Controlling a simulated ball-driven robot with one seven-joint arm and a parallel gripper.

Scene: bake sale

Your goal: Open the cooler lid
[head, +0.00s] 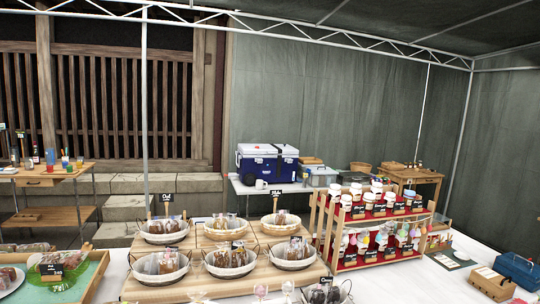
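The cooler (267,166) is a dark blue box with a wheel at its left side. It stands on a white table at the back, in front of the grey tent wall. Its pale lid (268,150) looks shut. The cooler is far off, beyond the display of baskets. My gripper is not in view.
A white-covered table (395,288) fills the front, with a wooden stand of several baskets (230,263) and a tiered jar rack (375,232). The white back table (240,187) lies beyond. A wooden shelf (45,174) stands at left. A blue box (519,270) sits at right.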

